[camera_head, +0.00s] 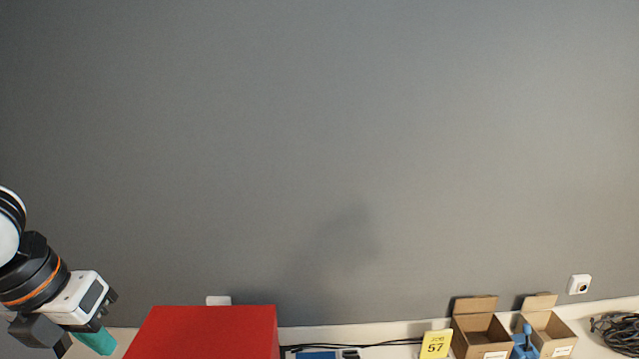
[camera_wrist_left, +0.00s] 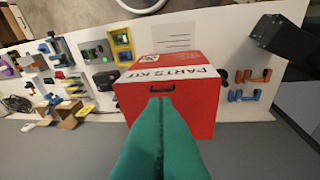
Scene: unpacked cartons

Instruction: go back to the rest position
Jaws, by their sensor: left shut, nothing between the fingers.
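My left gripper (camera_head: 103,345) is at the lower left in the head view, its teal fingers pointing down and cut close to the bottom edge. In the left wrist view its teal fingers (camera_wrist_left: 160,105) lie together, shut, with nothing between them. A red box (camera_head: 203,332) stands to the right of the gripper in the head view. In the left wrist view the red box (camera_wrist_left: 203,108) carries a white band reading "PARTS KIT" and a dark handle, and the fingertips overlap it; I cannot tell the gap. My right gripper is in neither view.
Two open cartons (camera_head: 482,337) stand at the right, with a blue object (camera_head: 523,342) by them. A yellow sign marked 57 (camera_head: 435,345) and black cables (camera_head: 617,332) are along the white table's back. A bare grey wall (camera_head: 330,150) rises behind. Blue and orange parts (camera_wrist_left: 250,76) lie beside the box.

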